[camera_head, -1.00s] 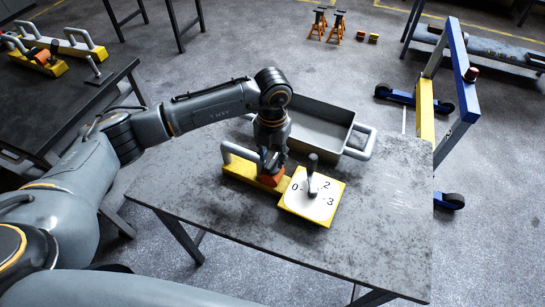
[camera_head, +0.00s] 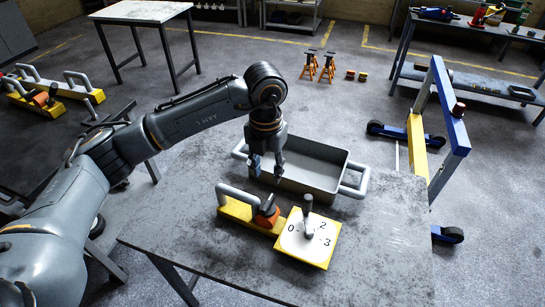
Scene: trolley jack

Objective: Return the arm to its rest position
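My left arm reaches in from the left, and its gripper (camera_head: 267,168) points down above the table (camera_head: 380,235). Its two fingers are apart with nothing visible between them. Below it is a yellow base with a grey bar handle (camera_head: 237,197) and an orange part (camera_head: 267,214). The gripper looks clear of the orange part. My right gripper is not in view.
A grey tray with handles (camera_head: 318,168) stands just behind the gripper. A blue and yellow wheeled frame (camera_head: 450,145) stands at the table's right. Another dark table with yellow handled blocks (camera_head: 50,100) is at the left. The table's front right is bare.

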